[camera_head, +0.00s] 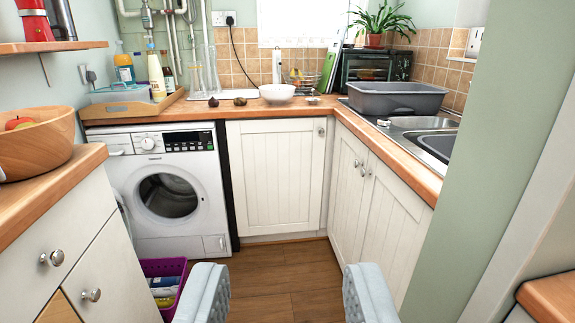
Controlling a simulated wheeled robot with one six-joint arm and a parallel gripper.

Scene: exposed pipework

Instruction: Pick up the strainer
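A small silver round object (312,100), which may be the strainer, lies on the wooden counter (240,106) just right of the white bowl (277,93). It is too small for me to be sure. My gripper (285,270) shows at the bottom of the view, its two pale blue-grey fingers wide apart with nothing between them. It is open and well short of the counter, over the brown floor.
A grey basin (396,98) stands at the sink (438,143) on the right. A washing machine (168,187) and white cabinets stand under the counter. A purple crate (165,270) is on the floor at left. A green wall edge (490,130) juts in at right.

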